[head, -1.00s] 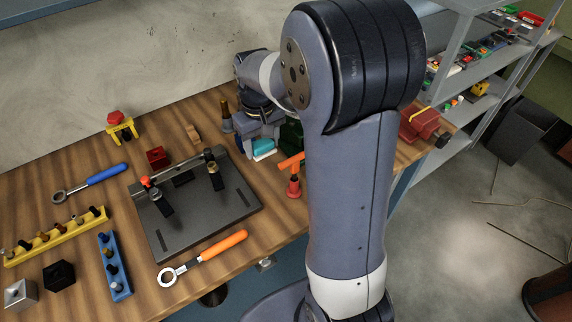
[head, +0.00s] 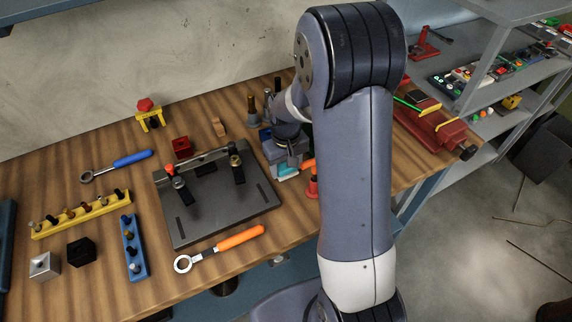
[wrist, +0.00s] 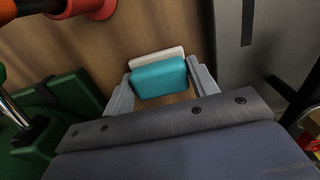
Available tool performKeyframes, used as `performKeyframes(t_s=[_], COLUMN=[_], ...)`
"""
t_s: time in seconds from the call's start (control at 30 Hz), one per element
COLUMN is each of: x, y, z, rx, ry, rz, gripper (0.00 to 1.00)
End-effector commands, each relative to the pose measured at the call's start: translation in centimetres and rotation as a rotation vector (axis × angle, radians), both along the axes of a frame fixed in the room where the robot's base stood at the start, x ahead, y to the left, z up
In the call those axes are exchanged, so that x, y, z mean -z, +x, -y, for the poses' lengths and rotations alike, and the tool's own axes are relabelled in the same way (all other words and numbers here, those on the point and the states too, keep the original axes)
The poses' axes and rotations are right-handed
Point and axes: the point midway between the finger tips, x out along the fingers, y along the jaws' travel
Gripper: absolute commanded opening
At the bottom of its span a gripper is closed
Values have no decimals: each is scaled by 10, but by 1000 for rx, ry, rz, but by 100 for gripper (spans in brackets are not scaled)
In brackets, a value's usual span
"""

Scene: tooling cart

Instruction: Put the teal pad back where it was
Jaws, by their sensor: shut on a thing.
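The teal pad (wrist: 158,77) is between the two fingers of my gripper (wrist: 160,70) in the wrist view, and the gripper is shut on it. A white slab (wrist: 155,55) shows along the pad's far edge; I cannot tell whether it is part of the pad. In the head view the teal pad (head: 287,169) shows small under my gripper (head: 288,163), low over the wooden bench, right of the dark fixture plate. I cannot tell whether the pad touches the bench. The place it came from cannot be made out.
The dark fixture plate (head: 215,206) with clamps is left of my gripper. A red-orange tool (head: 313,185) stands close on the right. A dark green block (wrist: 55,122) is close by in the wrist view. A red vise (head: 432,128) sits at the bench's right end.

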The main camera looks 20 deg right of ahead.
Motion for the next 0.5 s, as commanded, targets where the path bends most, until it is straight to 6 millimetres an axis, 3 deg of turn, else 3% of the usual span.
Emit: performKeyframes(t_s=[0.13,0.17,0.4,0.5], x=[5,3,3,3], y=[0,0,0,0], z=[0,0,0,0], rx=[0,0,0,0], ry=[0,0,0,0], rz=[0,0,0,0], gripper=[31,58,77,77])
